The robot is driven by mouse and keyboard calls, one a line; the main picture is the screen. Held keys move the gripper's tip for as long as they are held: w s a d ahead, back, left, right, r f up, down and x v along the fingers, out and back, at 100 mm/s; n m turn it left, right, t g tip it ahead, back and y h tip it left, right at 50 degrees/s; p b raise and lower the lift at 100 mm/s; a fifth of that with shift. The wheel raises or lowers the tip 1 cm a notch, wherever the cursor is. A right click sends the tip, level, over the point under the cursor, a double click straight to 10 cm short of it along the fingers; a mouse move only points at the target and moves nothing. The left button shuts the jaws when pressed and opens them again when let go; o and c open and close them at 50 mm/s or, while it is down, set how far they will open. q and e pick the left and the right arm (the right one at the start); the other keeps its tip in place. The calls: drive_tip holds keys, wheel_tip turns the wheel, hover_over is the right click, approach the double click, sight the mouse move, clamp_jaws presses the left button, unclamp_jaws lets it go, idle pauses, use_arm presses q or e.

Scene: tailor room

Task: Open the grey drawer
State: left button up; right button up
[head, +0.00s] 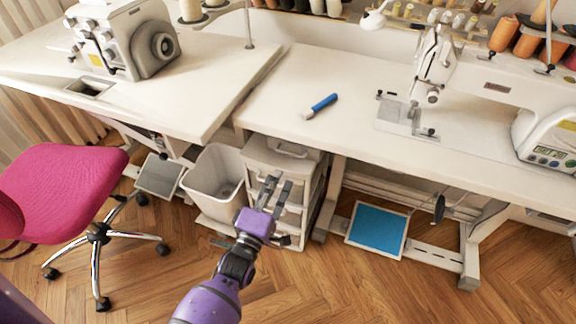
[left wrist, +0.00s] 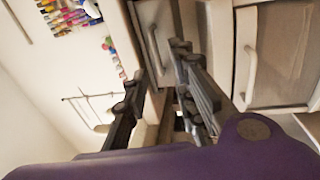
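A small pale drawer unit (head: 262,158) with several stacked drawers stands under the white sewing table, between its legs and a waste bin. Its top drawer (head: 290,147) looks greyer than the others. My left gripper (head: 277,188) is in front of the unit, with its fingers apart and nothing between them. In the left wrist view my left gripper (left wrist: 158,90) shows two separated dark fingers. Beyond them are a greyish drawer front (left wrist: 150,14) with a handle and a beige drawer front (left wrist: 290,50) with a pale handle (left wrist: 251,75). I cannot tell whether a finger touches a handle. My right gripper is out of view.
A grey waste bin (head: 213,180) stands close to the left of the unit. A pink chair (head: 65,190) is at the left. A table leg (head: 331,195) and a blue foot pedal (head: 377,230) are at the right.

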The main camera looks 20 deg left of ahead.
use_arm(q)
drive_tip(key=w+r, duration=0.2)
drive_tip(key=w, duration=0.6)
drive_tip(key=shift+d, duration=0.2)
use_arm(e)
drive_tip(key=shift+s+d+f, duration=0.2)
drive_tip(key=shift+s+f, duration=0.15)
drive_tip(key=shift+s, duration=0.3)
use_arm(q)
clamp_jaws()
